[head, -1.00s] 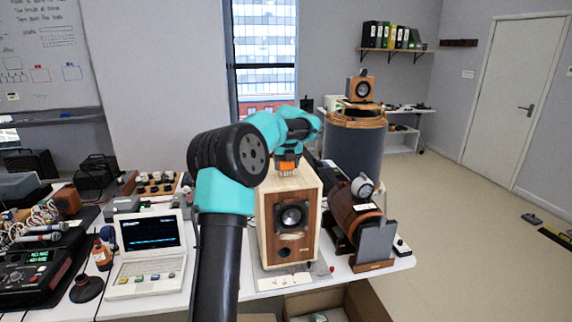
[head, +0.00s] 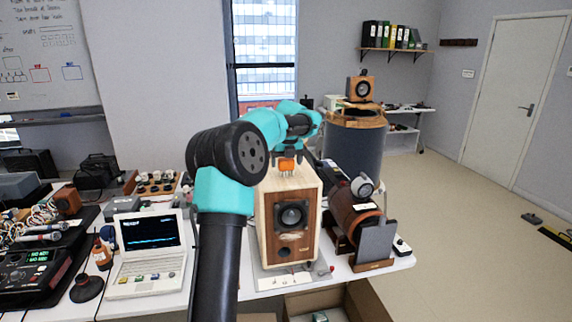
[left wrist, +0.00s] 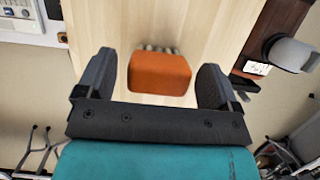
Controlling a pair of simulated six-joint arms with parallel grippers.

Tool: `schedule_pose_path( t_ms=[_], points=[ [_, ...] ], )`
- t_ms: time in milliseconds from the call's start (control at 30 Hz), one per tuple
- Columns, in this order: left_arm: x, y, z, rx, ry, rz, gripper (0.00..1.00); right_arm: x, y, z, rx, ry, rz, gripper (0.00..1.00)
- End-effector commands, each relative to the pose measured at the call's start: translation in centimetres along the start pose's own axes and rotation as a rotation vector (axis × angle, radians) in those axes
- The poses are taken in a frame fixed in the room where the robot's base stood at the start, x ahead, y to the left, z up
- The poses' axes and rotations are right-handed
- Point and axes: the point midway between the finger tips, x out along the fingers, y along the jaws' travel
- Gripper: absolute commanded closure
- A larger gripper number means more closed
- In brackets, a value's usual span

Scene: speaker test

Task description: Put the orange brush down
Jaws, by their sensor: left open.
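The orange brush (head: 287,164) stands bristles down on the pale wooden top of the speaker box (head: 290,238). In the left wrist view, the brush's orange block (left wrist: 160,74) shows with bristle tufts at its far edge. My left gripper (left wrist: 158,64) is open, with one finger on each side of the brush and a clear gap on both sides. In the head view, my left gripper (head: 288,153) is just above the brush, and its fingers are hard to make out. My right gripper is not in view.
A brown cylinder in a stand (head: 358,222) stands close to the right of the speaker. A laptop-like device (head: 147,255) is at the left on the white table (head: 275,281). A dark drum (head: 354,148) stands behind. Open cardboard boxes (head: 370,302) sit below the front edge.

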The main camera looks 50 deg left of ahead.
Motion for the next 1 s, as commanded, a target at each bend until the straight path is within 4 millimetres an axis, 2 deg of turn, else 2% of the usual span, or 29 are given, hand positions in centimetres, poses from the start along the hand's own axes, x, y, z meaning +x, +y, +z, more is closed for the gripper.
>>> schedule_pose_path(
  t_ms=[500,700,1000],
  points=[
    [-9.1,0.0,0.0,0.0,-0.001,-0.002,0.13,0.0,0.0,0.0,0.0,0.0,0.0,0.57],
    [-10.6,0.0,0.0,0.001,0.0,-0.001,0.13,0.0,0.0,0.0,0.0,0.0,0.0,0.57],
    [-10.7,0.0,0.0,0.001,0.0,-0.001,0.13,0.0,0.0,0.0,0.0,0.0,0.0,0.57]
  ],
)
